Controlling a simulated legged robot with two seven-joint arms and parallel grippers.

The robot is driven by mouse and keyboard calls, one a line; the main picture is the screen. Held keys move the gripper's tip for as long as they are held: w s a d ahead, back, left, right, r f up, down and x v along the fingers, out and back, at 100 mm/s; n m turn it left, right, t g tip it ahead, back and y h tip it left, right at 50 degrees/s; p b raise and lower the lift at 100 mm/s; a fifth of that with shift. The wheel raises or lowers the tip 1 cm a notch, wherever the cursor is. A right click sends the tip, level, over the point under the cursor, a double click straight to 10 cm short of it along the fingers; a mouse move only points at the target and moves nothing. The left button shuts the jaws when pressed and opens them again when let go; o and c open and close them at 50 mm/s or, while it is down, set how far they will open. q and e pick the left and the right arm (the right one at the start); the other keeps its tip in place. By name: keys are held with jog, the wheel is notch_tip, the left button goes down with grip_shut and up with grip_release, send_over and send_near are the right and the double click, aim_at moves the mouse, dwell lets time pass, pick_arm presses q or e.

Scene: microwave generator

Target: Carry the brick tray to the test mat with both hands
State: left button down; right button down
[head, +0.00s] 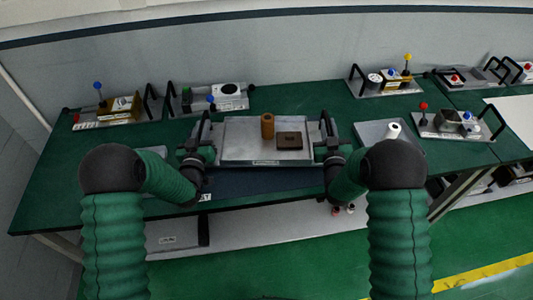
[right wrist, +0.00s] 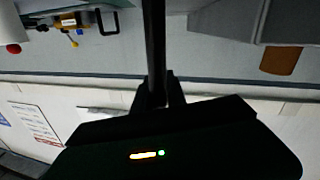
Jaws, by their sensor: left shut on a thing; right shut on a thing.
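The brick tray (head: 235,147) is a flat grey tray with a black handle at each side. A brown cylinder (head: 267,126) stands on it beside a dark brown brick (head: 290,140). My left gripper (head: 204,141) is shut on the left handle, and my right gripper (head: 326,142) is shut on the right handle. In the right wrist view, the black handle (right wrist: 154,45) runs up from between my fingers. A dark blue mat (head: 265,183), perhaps the test mat, shows in front of and below the tray. The tray hides part of it, and I cannot tell whether they touch.
Other handled trays with devices stand at the back left (head: 122,106), back middle (head: 222,98) and back right (head: 388,83). A grey plate with a white cylinder (head: 393,131) is close right of my right gripper. The green bench's front edge runs below the mat.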

pick_arm(q)
jog(key=shift+d, duration=0.1)
